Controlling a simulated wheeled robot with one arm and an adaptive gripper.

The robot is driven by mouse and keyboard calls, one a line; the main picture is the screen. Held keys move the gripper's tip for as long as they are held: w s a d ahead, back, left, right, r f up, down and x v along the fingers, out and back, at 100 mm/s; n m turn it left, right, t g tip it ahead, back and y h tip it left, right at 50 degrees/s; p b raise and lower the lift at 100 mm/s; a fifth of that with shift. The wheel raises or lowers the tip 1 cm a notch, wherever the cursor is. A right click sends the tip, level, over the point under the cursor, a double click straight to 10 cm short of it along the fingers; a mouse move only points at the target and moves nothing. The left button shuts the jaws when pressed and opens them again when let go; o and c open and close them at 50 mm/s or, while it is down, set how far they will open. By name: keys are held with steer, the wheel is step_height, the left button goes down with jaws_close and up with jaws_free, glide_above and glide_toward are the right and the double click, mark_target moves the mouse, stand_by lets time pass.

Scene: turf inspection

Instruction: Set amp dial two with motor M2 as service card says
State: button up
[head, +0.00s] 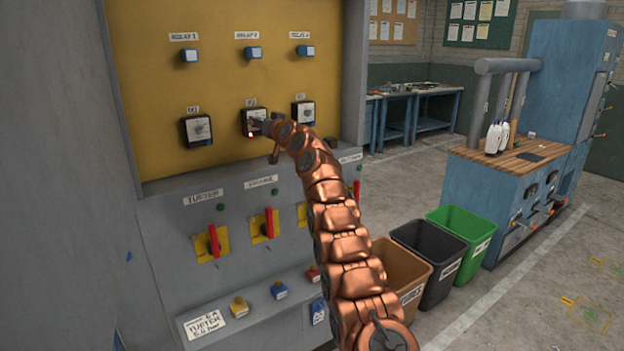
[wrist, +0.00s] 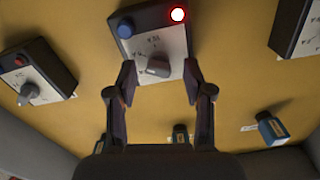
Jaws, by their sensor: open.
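The middle dial box (head: 250,117) is on the yellow panel, partly hidden behind my gripper (head: 264,126). In the wrist view, this box (wrist: 146,22) has a white scale face, a grey knob (wrist: 157,67), a blue button and a lit red lamp (wrist: 178,14). My gripper (wrist: 159,84) is open, its fingers on either side of the knob; I cannot tell if they touch it. A service card (head: 206,324) lies at the lower left of the console; its writing is too small to read surely. The motor is not identifiable.
Similar dial boxes stand left (head: 197,130) and right (head: 303,114) of the middle one. Blue relay blocks (head: 253,52) are above. Red levers (head: 213,241) and coloured plugs (head: 280,290) are below. Bins (head: 460,229) stand to the right of my arm.

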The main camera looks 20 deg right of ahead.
steer(key=s+d+f+g+h+b, duration=0.1)
steer(key=s+d+f+g+h, duration=0.1)
steer(key=s, duration=0.7)
steer(key=s+d+f+n+g+h+b, duration=0.1)
steer(key=s+d+f+g+h, duration=0.1)
steer(key=s, duration=0.8)
steer(key=s+d+f+g+h+b, duration=0.1)
steer(key=s+d+f+g, duration=0.3)
steer(key=s, duration=0.6)
step_height(320, 180, down, 2)
steer(key=shift+f+g+h, duration=0.1)
steer(key=shift+g+h, duration=0.3)
steer(key=shift+h, duration=0.1)
stand_by(1.1)
